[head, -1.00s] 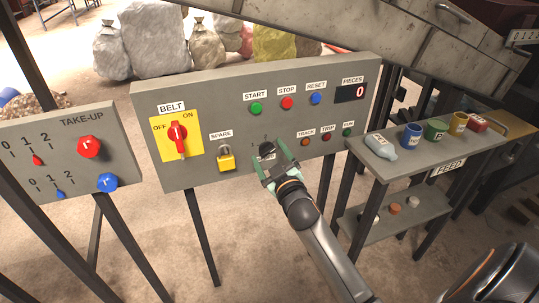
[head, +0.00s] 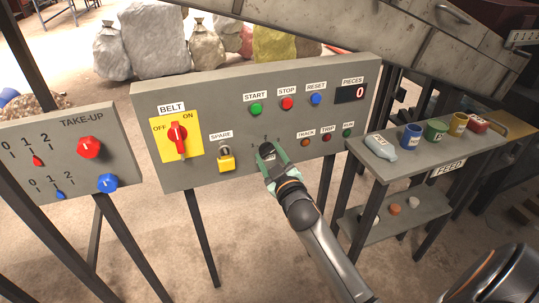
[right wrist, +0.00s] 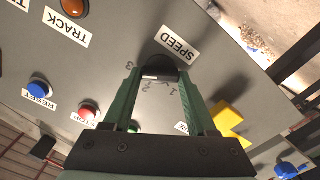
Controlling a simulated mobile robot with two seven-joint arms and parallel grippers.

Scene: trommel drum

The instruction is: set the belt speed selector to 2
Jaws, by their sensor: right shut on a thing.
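The belt speed selector is a black round knob (head: 266,149) low in the middle of the grey control panel (head: 215,105). In the right wrist view the knob (right wrist: 158,68) sits between my fingertips, under an upside-down SPEED label (right wrist: 177,43). The digits 1, 2 and 3 are printed around it. A white mark shows on the knob's edge on the digit side, near 2 and 3; its exact setting is hard to tell. My right gripper (head: 272,158) is shut on the knob, with one green finger on each side. My left gripper is not in view.
A yellow padlock (head: 226,161) and the red BELT switch (head: 178,135) are left of the knob. START, STOP and RESET buttons sit above; small lamps (head: 327,136) sit right. The FEED shelf (head: 400,170) with cups stands at the right, the TAKE-UP panel (head: 60,150) at the left.

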